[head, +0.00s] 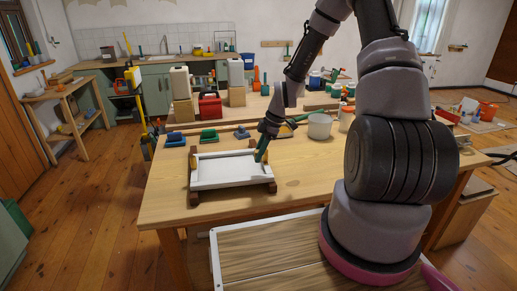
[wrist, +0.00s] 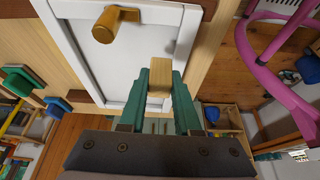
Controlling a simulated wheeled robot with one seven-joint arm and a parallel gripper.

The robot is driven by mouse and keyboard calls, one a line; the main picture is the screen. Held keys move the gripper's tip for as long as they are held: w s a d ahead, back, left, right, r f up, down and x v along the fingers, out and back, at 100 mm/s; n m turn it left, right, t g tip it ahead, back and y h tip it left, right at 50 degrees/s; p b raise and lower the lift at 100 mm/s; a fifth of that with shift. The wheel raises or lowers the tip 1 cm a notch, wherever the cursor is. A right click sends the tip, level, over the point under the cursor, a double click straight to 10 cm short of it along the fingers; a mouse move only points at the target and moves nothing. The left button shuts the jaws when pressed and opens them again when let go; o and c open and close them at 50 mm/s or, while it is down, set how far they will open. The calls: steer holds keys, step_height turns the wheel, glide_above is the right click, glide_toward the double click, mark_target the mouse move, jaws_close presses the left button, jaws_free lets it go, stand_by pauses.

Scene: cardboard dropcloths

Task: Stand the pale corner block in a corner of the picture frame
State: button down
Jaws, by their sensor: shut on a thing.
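The white picture frame (head: 231,182) lies flat on dark wooden supports on the table. It also fills the upper middle of the wrist view (wrist: 190,40). My gripper (head: 262,154), with green fingers, is at the frame's right end in the head view. In the wrist view my gripper (wrist: 160,88) is shut on the pale corner block (wrist: 160,73), a small wooden piece between the fingertips. The block appears over the white panel near one rail; whether it touches the frame I cannot tell.
A golden-orange clamp-like piece (wrist: 112,22) sits at another part of the frame. Blue and green blocks (head: 209,136) stand behind the frame. The table's front left (head: 165,208) is clear.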

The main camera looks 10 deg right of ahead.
steer(key=shift+f, duration=2.3)
steer(key=shift+s+f, duration=0.15)
steer(key=shift+f, duration=0.5)
steer(key=shift+s+d+r, duration=0.1)
steer(key=shift+s+d, duration=0.15)
steer(key=shift+d, duration=0.3)
steer(key=c, duration=0.5)
jaws_free()
steer(key=shift+c, duration=0.2)
steer(key=shift+r, duration=0.1)
